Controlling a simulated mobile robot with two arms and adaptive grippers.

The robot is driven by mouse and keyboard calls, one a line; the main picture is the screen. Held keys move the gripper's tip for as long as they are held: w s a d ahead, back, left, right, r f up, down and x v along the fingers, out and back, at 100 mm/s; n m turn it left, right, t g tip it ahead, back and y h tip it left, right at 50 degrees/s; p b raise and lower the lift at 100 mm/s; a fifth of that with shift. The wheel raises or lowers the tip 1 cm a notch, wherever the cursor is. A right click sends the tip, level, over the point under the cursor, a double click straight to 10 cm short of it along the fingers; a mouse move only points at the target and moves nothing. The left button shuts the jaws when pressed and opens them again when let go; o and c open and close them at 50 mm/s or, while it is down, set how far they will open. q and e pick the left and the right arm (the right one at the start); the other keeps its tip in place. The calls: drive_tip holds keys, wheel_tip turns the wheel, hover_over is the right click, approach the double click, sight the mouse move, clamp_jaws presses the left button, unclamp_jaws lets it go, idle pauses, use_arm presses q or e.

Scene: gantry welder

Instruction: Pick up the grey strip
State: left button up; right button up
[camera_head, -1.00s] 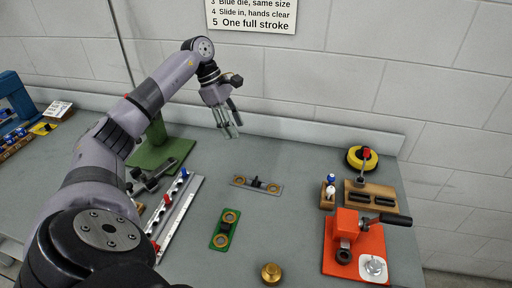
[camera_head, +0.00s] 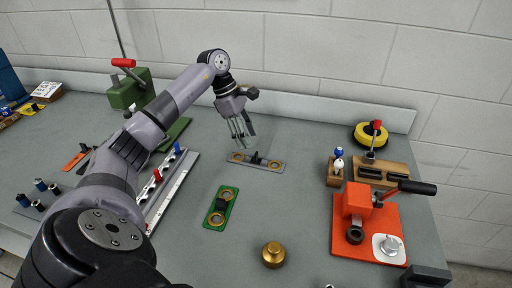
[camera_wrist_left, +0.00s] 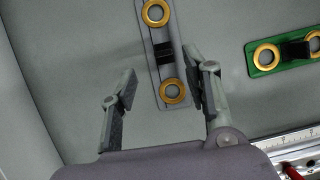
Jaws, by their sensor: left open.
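The grey strip (camera_head: 273,164) lies flat on the bench in the head view, with a brass ring at each end and a black block in the middle. My left gripper (camera_head: 243,141) is open and empty just above and behind the strip's left end. In the left wrist view the strip (camera_wrist_left: 173,67) runs upward from between the open fingers of the left gripper (camera_wrist_left: 160,95), nearer the right finger. Its near ring lies close to that finger; I cannot tell whether they touch. My right gripper is not clearly in view.
A green strip (camera_head: 230,197) with brass rings lies in front of the grey one. A brass knob (camera_head: 273,254) stands nearer. An orange press (camera_head: 366,237), wooden blocks (camera_head: 397,172) and a yellow roll (camera_head: 361,136) are at right. A white rail (camera_head: 176,190) lies left.

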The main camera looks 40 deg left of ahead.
sight(256, 157)
use_arm(q)
drive_tip(key=shift+b+x, duration=0.35)
drive_tip(key=shift+x, duration=0.5)
drive_tip(key=b+x, duration=0.2)
drive_tip(key=x, duration=0.2)
drive_tip(key=shift+s+d+f+b, duration=0.1)
drive_tip(key=shift+d+f+b, duration=0.1)
drive_tip(key=shift+f+b, duration=0.2)
drive_tip(key=shift+r, duration=0.15)
drive_tip(key=shift+c, duration=0.6)
drive_tip(key=c, duration=0.7)
drive_tip(key=shift+c, duration=1.1)
